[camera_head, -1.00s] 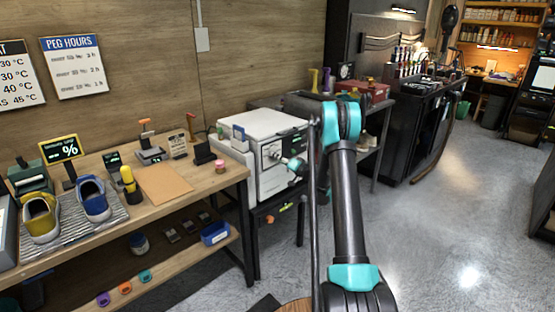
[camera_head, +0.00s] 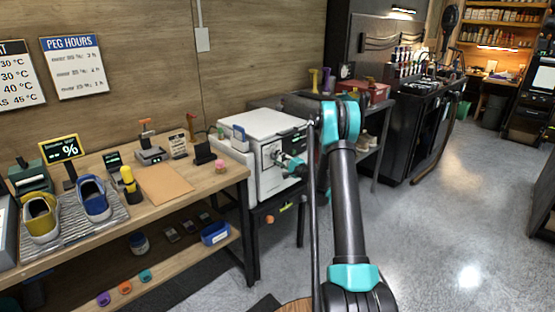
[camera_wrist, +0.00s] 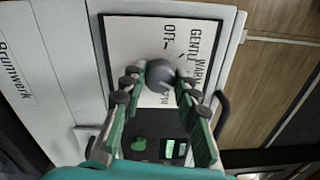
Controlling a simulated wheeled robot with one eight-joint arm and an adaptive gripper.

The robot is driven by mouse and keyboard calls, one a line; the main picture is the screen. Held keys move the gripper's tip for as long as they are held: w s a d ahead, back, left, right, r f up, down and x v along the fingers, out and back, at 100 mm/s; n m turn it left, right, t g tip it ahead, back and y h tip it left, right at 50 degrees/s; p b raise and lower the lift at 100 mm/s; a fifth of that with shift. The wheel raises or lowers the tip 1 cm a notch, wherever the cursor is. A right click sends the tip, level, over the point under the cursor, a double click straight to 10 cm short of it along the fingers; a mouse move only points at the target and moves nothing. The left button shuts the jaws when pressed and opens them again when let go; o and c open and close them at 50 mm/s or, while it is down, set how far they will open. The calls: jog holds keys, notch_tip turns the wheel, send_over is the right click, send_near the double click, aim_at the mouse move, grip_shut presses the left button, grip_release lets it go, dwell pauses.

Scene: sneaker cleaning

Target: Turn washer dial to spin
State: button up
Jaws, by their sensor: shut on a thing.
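The washer (camera_head: 258,186) is a white box machine beside the workbench, with its control panel facing my arm. Its grey round dial (camera_wrist: 159,74) sits on a white panel (camera_wrist: 128,45) lettered OFF, GENTLE and WARM. Another label by the dial is partly hidden by a finger. My gripper (camera_wrist: 158,84) is shut on the dial, with one finger on each side of it. In the head view, my gripper (camera_head: 284,161) is at the washer's front. I cannot tell which label the dial points to.
A dark display with green lit parts (camera_wrist: 173,149) is on the panel near my fingers. The workbench (camera_head: 235,174) with sneakers and tools stands left of the washer. A shelf with a red box (camera_head: 366,91) is behind my arm. Open floor (camera_head: 440,230) lies to the right.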

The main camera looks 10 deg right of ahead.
jog(key=m, duration=0.5)
jog(key=shift+m, duration=2.7)
jog(key=o, duration=1.2)
jog(key=shift+c, duration=0.2)
jog(key=v, duration=1.2)
jog(key=shift+s+r, duration=0.1)
jog(key=shift+r, duration=0.05)
jog(key=shift+h, duration=0.3)
